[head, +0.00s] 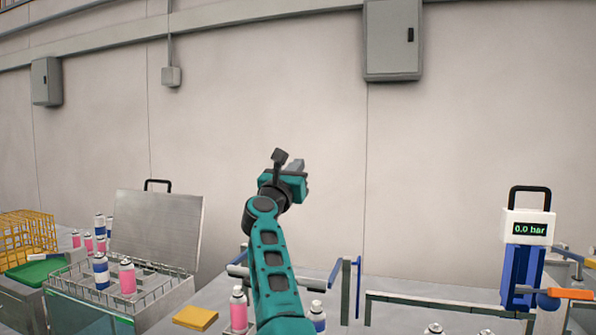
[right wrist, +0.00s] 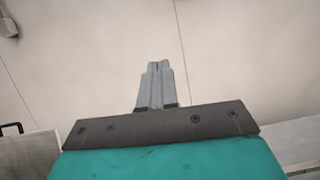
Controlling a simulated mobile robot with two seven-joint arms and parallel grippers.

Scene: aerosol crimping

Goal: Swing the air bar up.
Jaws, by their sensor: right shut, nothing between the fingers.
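The crimping station (head: 523,262) stands at the right in the head view, a blue body with a white top. Its display (head: 529,229) reads 0.0 bar. An orange-ended lever (head: 570,293) sticks out low on its right side, roughly level; I take this to be the air bar, but cannot be sure. My right gripper (head: 296,165) is raised in front of the wall, far left of the station and touching nothing. In the right wrist view its fingers (right wrist: 155,82) are shut together with nothing between them. My left gripper is not in view.
An open metal case (head: 155,228) with pink and blue cans stands at the left, near a yellow wire basket (head: 30,235). A yellow block (head: 195,318) lies on the bench. More cans and a low blue-posted frame (head: 345,290) stand near my arm. The air before the wall is clear.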

